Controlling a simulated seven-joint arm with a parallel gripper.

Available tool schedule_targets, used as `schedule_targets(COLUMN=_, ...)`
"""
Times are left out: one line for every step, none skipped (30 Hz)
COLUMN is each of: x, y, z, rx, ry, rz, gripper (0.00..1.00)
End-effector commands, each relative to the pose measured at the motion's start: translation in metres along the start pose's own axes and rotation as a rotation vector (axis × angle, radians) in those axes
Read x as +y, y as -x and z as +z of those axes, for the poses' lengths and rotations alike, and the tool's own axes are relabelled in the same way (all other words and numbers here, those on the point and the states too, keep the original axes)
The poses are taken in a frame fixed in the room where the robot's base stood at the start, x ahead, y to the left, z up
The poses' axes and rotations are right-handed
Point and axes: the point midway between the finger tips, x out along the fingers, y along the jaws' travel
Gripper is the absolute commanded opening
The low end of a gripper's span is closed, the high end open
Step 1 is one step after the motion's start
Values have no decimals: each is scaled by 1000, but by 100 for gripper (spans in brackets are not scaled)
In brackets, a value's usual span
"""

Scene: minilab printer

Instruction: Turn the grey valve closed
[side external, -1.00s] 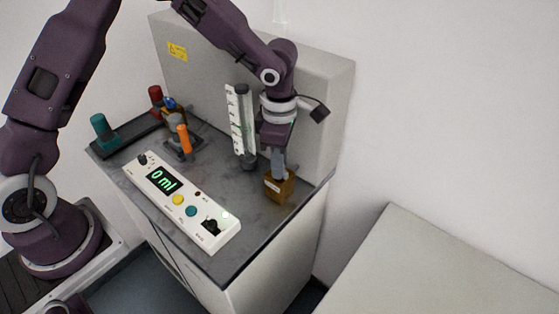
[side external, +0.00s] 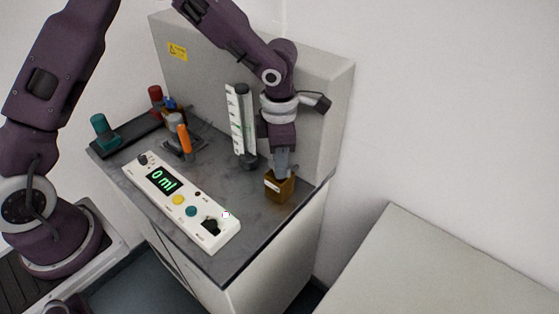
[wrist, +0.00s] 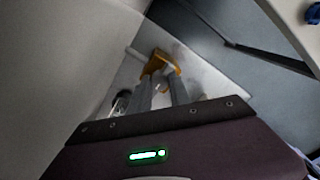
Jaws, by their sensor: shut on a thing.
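My gripper (side external: 281,172) points down at the right end of the grey bench, its fingers shut on the upper part of an amber container (side external: 280,188). In the wrist view the amber container (wrist: 156,62) shows beyond and between my two grey fingertips (wrist: 160,80). A pale label is on its side. It appears to stand on the bench. I cannot clearly pick out a grey valve. A small grey fitting with an orange lever (side external: 184,138) stands further left, and a dark base (side external: 248,160) sits under the clear graduated column (side external: 238,122).
A white control panel (side external: 212,232) reads "0 ml" and has yellow and teal buttons and black knobs. A dark rack with teal (side external: 101,127) and red (side external: 156,95) capped items stands at the back left. A tall grey panel (side external: 205,60) rises behind.

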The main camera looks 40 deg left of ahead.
Motion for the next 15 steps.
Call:
schedule_targets(x=0, y=1, z=1, rx=-3, ry=1, rz=2, gripper=0)
schedule_targets(x=0, y=1, z=1, rx=-3, ry=1, rz=2, gripper=0)
schedule_targets(x=0, y=1, z=1, rx=-3, ry=1, rz=2, gripper=0)
schedule_targets(x=0, y=1, z=1, rx=-3, ry=0, rz=2, gripper=0)
schedule_targets(x=0, y=1, z=1, rx=-3, ry=0, rz=2, gripper=0)
schedule_targets(x=0, y=1, z=1, rx=-3, ry=0, rz=2, gripper=29)
schedule_targets(x=0, y=1, z=1, rx=-3, ry=0, rz=1, gripper=35)
schedule_targets(x=0, y=1, z=1, rx=-3, ry=0, rz=1, gripper=41)
schedule_targets(x=0, y=1, z=1, rx=-3, ry=0, rz=1, gripper=45)
schedule_targets(x=0, y=1, z=1, rx=-2, ry=0, rz=1, gripper=45)
schedule_targets(x=0, y=1, z=1, rx=-2, ry=0, rz=1, gripper=45)
schedule_targets(x=0, y=0, z=0, rx=-2, ry=0, rz=1, gripper=45)
schedule_targets(x=0, y=0, z=0, rx=-2, ry=0, rz=1, gripper=45)
schedule_targets(x=0, y=0, z=0, rx=-2, ry=0, rz=1, gripper=45)
schedule_targets(x=0, y=0, z=0, rx=-1, ry=-1, rz=0, gripper=45)
